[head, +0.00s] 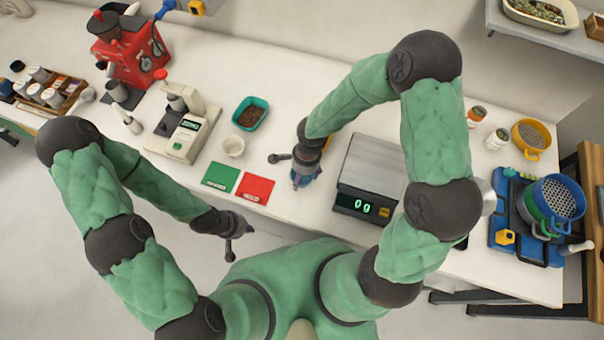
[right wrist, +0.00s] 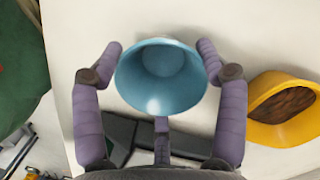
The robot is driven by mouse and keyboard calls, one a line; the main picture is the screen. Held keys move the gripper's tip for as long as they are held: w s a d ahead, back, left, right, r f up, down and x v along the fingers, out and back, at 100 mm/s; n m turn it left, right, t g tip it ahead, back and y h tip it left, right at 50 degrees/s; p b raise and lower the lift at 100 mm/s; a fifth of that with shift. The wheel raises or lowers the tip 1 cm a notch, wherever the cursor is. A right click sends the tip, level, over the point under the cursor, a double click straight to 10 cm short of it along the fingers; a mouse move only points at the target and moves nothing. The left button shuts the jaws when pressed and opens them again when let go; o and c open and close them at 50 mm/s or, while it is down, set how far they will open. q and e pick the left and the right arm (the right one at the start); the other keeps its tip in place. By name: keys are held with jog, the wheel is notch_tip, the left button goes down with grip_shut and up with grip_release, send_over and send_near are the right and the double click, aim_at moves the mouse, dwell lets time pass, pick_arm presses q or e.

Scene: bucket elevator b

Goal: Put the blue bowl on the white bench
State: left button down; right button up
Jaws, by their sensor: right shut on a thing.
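The blue bowl (right wrist: 162,78) is between the purple fingers of my right gripper (right wrist: 160,70) in the right wrist view, its open side towards the camera. It looks empty. The fingers are shut on it from both sides. In the head view my right gripper (head: 306,177) is over the white bench (head: 300,228), between the red card and the scale, and largely hides the bowl. I cannot tell whether the bowl touches the bench. My left gripper (head: 230,246) hangs off the bench's front edge, apart from everything; its fingers are too small to read.
A scale (head: 372,165) reading 0 g stands right of my right gripper. A yellow bowl with brown contents (right wrist: 285,108) is close by.

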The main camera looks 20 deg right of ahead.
aim_at(306, 178)
jog(key=o, duration=1.2)
jog(key=shift+r, duration=0.1)
jog(key=shift+r+p, duration=0.35)
jog(key=shift+r, duration=0.05)
jog(key=r, duration=0.3)
jog(key=d+r+p, duration=0.1)
jog(key=r, duration=0.7)
jog(key=shift+w+d, duration=0.2)
jog(key=shift+d, duration=0.05)
